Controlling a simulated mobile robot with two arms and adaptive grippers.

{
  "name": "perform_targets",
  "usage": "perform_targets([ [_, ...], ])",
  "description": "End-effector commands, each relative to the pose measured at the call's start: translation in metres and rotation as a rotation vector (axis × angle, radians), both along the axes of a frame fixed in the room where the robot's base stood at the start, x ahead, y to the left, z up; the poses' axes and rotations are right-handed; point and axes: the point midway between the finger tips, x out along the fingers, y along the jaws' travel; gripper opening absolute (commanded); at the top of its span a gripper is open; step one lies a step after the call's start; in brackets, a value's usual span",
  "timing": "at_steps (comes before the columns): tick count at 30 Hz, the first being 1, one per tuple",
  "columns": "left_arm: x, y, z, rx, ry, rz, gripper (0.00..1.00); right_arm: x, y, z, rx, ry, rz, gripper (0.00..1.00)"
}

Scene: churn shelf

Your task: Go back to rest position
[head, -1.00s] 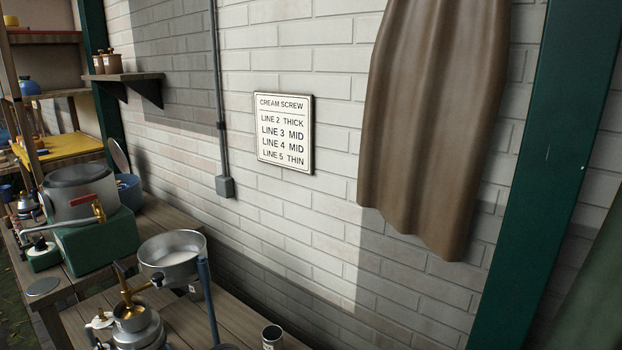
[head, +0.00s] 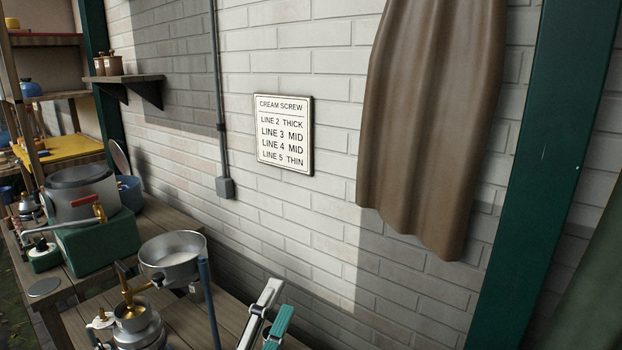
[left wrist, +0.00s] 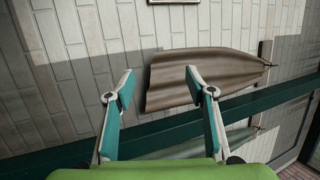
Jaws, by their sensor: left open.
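My left gripper (head: 268,318) shows at the bottom edge of the head view, right of the metal pan. In the left wrist view its two teal-padded fingers (left wrist: 157,88) stand wide apart with nothing between them. Beyond them are the brick wall (left wrist: 70,75) and the brown cloth (left wrist: 185,80). My right gripper is in neither view.
A sign (head: 284,134) and the brown curtain (head: 432,130) hang on the brick wall.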

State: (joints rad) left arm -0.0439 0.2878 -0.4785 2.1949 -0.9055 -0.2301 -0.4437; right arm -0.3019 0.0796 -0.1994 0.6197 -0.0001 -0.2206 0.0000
Motion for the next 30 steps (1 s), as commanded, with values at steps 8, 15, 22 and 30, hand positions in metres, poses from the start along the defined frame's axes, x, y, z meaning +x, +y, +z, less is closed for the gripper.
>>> perform_targets([
  [8, -0.027, 0.129, -0.159, -0.593, 0.714, 0.394, 0.5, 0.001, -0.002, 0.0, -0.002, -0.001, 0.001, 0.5],
  [15, -0.129, 0.158, -0.269, -0.907, 1.2, 0.668, 0.5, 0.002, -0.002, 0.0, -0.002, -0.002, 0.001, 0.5],
  [22, -0.22, 0.153, -0.314, -1.049, 1.511, 0.849, 0.5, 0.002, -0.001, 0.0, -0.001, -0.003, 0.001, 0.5],
  [30, -0.244, 0.147, -0.369, -1.077, 1.638, 0.93, 0.5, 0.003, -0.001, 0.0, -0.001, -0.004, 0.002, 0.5],
])
